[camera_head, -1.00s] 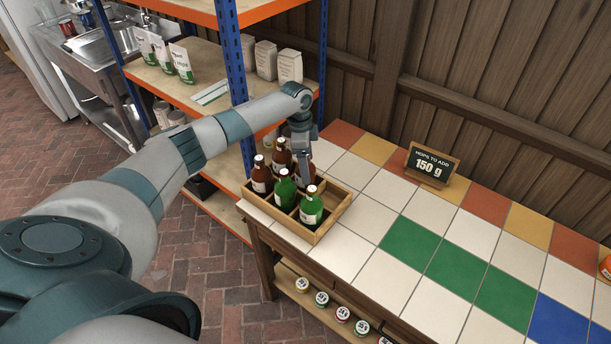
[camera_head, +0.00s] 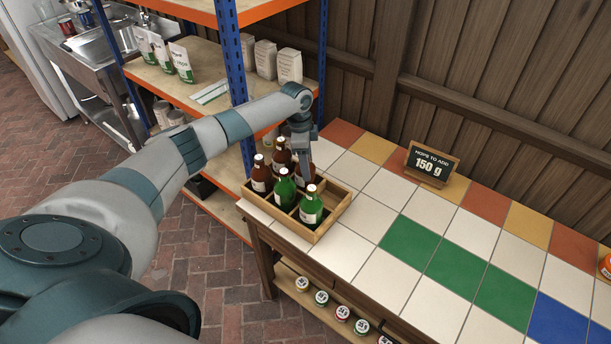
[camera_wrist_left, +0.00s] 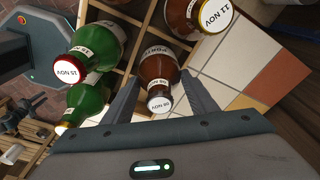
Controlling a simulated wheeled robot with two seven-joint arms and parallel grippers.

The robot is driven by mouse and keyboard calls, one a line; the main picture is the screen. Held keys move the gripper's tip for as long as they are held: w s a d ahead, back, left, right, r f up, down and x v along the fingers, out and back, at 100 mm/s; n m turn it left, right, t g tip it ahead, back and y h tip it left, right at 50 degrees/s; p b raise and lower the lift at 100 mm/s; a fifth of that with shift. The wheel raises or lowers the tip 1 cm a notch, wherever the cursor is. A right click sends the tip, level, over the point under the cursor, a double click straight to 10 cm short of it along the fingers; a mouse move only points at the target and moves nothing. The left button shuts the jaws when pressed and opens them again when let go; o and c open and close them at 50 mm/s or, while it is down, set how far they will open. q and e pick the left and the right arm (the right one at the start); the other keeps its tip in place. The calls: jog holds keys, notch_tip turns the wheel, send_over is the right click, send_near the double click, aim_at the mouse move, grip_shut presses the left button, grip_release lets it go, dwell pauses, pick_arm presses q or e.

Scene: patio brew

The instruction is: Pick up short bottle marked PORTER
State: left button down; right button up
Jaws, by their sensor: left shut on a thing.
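A brown bottle (camera_wrist_left: 155,72) with a label that appears to read PORTER and a white cap marked 06 NOV stands in a crate compartment in the left wrist view. My left gripper (camera_wrist_left: 163,103) has one finger on each side of this bottle and is shut on it. In the head view my left gripper (camera_head: 304,165) reaches down into the back right of the wooden crate (camera_head: 325,226). The brown bottle there is largely hidden by the fingers and the green bottles.
Two green bottles (camera_head: 311,208) and other brown bottles (camera_head: 261,176) stand close by in the crate. The crate sits at the left end of the tiled counter (camera_head: 394,192). A blue shelf post (camera_head: 236,75) rises behind my arm. The counter's middle is clear.

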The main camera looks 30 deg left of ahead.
pick_arm(q)
jog(key=shift+r, duration=0.15)
jog(key=shift+w+r, duration=0.1)
jog(key=shift+r, duration=0.4)
notch_tip(320, 180, up, 8)
jog(key=b, duration=0.3)
jog(key=shift+r, duration=0.4)
